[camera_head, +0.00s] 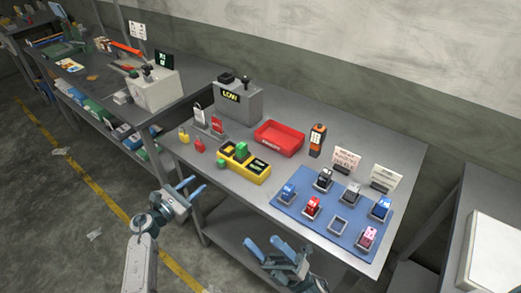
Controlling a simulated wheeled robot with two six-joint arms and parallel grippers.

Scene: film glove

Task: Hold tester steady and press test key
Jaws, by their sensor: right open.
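An upright orange and black handheld device (317,140), which looks like the tester, stands on the grey workbench (400,155) right of a red tray. Its keys are too small to make out. A yellow and black unit (243,163) with a green block on it lies nearer the front edge; I cannot tell its function. My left gripper (197,186) is before the bench's front left edge, fingers apart and empty, short of the yellow unit. My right gripper (263,243) is low in front of the bench, open and empty. Neither gripper touches the device.
A red tray (279,138) and a grey box with a display (238,103) stand behind. Padlocks (199,145) are at left. A blue mat (304,225) with several small coloured items lies at front right, with sign cards (346,161) behind.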

